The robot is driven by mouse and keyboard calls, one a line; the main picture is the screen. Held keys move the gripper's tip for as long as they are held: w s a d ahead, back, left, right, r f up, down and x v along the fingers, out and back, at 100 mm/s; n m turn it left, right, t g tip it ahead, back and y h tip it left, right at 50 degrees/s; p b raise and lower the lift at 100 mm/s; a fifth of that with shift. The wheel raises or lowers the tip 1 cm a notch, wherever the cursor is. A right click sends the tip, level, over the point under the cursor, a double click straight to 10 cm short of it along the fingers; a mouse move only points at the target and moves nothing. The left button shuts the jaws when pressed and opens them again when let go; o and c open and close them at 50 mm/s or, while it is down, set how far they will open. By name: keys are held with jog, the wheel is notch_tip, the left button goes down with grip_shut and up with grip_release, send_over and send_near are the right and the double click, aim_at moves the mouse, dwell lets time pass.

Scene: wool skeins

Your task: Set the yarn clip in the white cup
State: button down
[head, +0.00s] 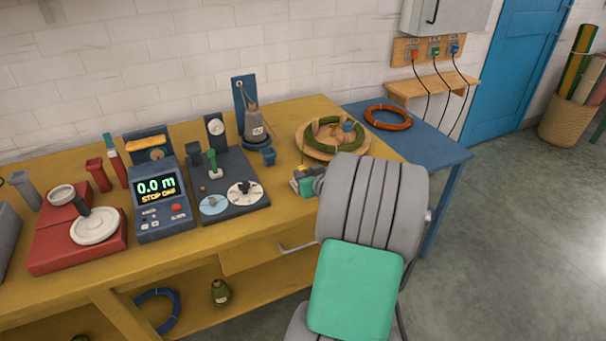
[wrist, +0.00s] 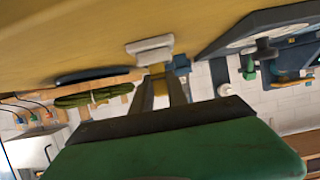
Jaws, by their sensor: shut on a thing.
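My gripper (head: 304,181) is over the right part of the yellow bench, close to its front edge. In the wrist view, its two dark fingers (wrist: 161,85) are shut on a small pale piece (wrist: 150,48), which I take to be the yarn clip. The clip's shape is unclear; in the head view my gripper and arm largely hide it. I cannot pick out the white cup with certainty in either view. A small pale round vessel (head: 62,195) stands on the red device at the far left, away from my gripper.
A wooden plate with a green yarn ring (head: 322,137) lies behind my gripper. The meter (head: 160,203) and dark dial board (head: 240,205) fill the middle bench. Bare bench lies in front.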

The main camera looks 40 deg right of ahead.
jog(key=c, duration=1.2)
grip_release()
jog(key=shift+c, duration=0.2)
jog(key=shift+s+r, duration=0.1)
jog(key=v, duration=0.7)
jog(key=shift+s+r, duration=0.1)
jog(key=shift+s, duration=0.2)
jog(key=w+a+r+n+g+y+p, duration=0.1)
jog(key=a+r+n+g+y+p, duration=0.2)
jog(key=a, duration=0.7)
jog(key=w+a+r+g+y+p, duration=0.15)
jog(key=a+p, duration=0.35)
jog(key=a, duration=0.6)
jog(key=s+a+r+g+p, duration=0.5)
jog(key=s+a+r, duration=0.2)
jog(key=s+a, duration=0.5)
jog(key=shift+a+h+p, duration=0.3)
jog(key=shift+a+h, duration=0.05)
jog(key=shift+a, duration=0.2)
